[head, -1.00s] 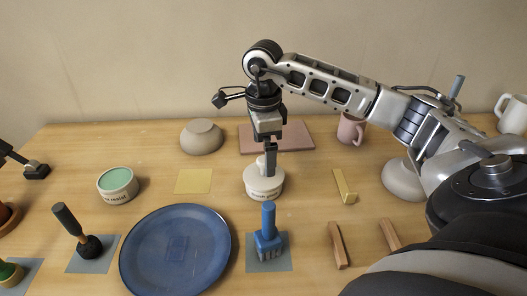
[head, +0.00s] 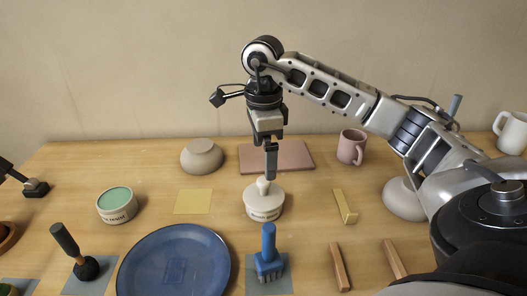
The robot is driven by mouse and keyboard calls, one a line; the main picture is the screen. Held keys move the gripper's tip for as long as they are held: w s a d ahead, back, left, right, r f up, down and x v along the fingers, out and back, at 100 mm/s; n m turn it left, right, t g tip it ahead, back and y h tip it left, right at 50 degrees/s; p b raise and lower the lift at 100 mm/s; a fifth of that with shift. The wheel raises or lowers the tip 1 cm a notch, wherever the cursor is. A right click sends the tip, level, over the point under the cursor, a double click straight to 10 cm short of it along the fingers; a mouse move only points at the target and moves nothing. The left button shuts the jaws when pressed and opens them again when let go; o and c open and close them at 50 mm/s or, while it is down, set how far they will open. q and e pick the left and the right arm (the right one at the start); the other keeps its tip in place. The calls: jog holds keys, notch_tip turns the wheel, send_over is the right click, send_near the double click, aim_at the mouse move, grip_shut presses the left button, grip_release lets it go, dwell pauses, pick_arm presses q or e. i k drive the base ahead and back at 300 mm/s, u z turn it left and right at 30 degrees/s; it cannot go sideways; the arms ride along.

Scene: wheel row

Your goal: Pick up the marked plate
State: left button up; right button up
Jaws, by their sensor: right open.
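The blue round plate (head: 150,268) lies flat on the table at the front, left of centre, cut off by the bottom edge of the head view. A faint square mark shows at its middle. My right gripper (head: 271,178) points down at the knob of a cream lidded jar (head: 264,205), behind and to the right of the plate. It is seen edge-on, is open and holds nothing that I can see. Whether it touches the knob is unclear.
A blue brush (head: 269,258) stands on a grey mat just right of the plate. A dark-handled brush (head: 66,241) stands to its left. A green-topped tub (head: 117,206), a yellow square (head: 194,201) and a grey bowl (head: 201,156) lie behind. Wooden bars (head: 340,267) lie to the right.

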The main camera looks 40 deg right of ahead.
aim_at(180, 259)
jog(key=k, duration=1)
